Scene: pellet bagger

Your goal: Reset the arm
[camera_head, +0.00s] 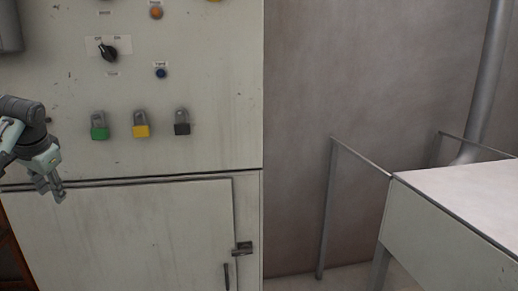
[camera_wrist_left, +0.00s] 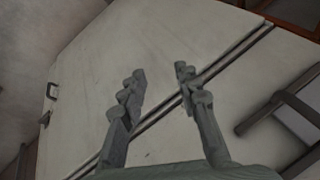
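My left gripper (camera_head: 50,186) is at the left edge of the head view, pointing down in front of the light grey cabinet (camera_head: 215,100). In the left wrist view the two fingers of my left gripper (camera_wrist_left: 158,85) stand apart with nothing between them. The cabinet front and a dark seam (camera_wrist_left: 225,62) lie beyond the fingertips. The gripper appears clear of the cabinet, though the exact gap cannot be told. My right gripper is in neither view.
A door latch (camera_head: 242,249) is below. A light table (camera_head: 450,215) stands at right.

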